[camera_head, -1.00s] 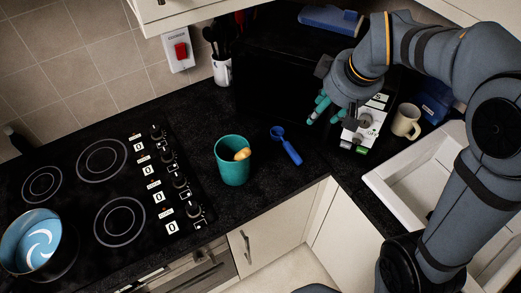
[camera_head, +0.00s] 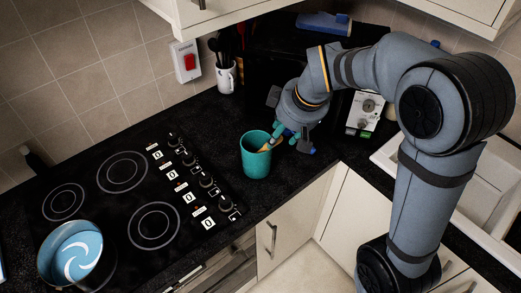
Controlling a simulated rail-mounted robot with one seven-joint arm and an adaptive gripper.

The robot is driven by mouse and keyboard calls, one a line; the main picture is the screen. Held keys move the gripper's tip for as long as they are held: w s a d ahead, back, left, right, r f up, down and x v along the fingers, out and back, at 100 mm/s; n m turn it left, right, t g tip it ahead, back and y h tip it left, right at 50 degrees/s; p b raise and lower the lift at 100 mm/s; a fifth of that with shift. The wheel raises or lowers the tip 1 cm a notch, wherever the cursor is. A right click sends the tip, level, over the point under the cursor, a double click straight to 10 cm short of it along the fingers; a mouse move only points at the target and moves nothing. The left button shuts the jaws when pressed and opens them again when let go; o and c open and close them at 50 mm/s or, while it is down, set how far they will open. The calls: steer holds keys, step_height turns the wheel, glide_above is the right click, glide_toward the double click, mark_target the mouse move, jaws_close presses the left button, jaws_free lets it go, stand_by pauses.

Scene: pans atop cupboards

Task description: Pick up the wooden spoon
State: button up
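The wooden spoon (camera_head: 267,146) shows only as a small tan piece at the mouth of the teal cup (camera_head: 256,161); the rest is hidden inside the cup. The cup stands upright on the dark worktop, right of the hob. My gripper (camera_head: 286,137) is just above and to the right of the cup's rim, close to the spoon. Whether a finger touches the spoon is too small to tell.
A hob (camera_head: 130,200) with a blue-inside pan (camera_head: 76,252) lies to the left. A white utensil mug (camera_head: 226,78) stands at the back. A white sink (camera_head: 470,190) is at right. A blue piece (camera_head: 313,151), likely the blue spoon, is mostly hidden behind my gripper.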

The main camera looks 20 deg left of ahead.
mark_target(263, 150)
steer(key=shift+x, duration=1.25)
steer(key=shift+s+a+f+p, duration=0.15)
steer(key=shift+a+f+p, duration=0.2)
steer(key=shift+a, duration=0.05)
steer(key=x, duration=0.2)
steer(key=p+x, duration=0.1)
steer(key=x, duration=0.2)
steer(key=shift+a+r, duration=0.15)
steer(key=shift+a, duration=0.05)
steer(key=shift+c, duration=1.4)
steer(key=c, duration=0.7)
steer(key=shift+c, duration=0.4)
